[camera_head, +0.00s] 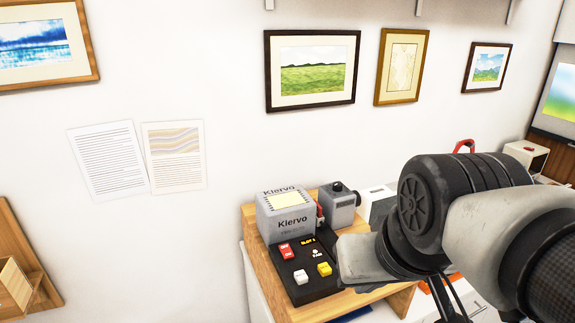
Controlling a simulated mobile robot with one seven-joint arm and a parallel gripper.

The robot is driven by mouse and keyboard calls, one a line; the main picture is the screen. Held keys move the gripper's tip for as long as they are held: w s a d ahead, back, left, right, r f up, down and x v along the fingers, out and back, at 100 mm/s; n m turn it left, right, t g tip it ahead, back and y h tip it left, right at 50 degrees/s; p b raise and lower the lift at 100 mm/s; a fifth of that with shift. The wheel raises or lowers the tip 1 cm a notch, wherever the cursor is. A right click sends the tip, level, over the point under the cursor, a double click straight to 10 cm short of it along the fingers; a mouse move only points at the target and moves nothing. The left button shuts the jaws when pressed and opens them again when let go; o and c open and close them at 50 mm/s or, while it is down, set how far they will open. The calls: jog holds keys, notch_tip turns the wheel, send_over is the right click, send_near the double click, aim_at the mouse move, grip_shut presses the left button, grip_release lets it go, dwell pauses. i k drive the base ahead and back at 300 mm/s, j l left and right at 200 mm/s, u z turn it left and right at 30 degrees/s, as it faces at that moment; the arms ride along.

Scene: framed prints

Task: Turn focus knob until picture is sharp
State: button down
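A grey device marked "Kiervo" (287,217) stands on a wooden stand, with a black control panel (310,277) in front. The panel has a red switch (286,251), a white button (300,276) and a yellow button (324,269). Behind it on the right is a smaller grey box (341,205) with a dark round part on top. I cannot tell which part is the focus knob. At the right edge a screen (558,96) shows a soft green, yellow and blue picture.
The wooden stand (262,262) is against the white wall. A white box (377,203) is beside the devices, and another white box (526,155) is farther right. Framed prints (312,70) and paper sheets (108,160) are on the wall. A wooden shelf (22,262) is at lower left.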

aim_at(337, 186)
jog(key=i+l, duration=0.1)
jog(key=l, duration=0.4)
jog(key=i+l+u, duration=0.15)
jog(key=l, duration=0.9)
jog(key=u, duration=0.05)
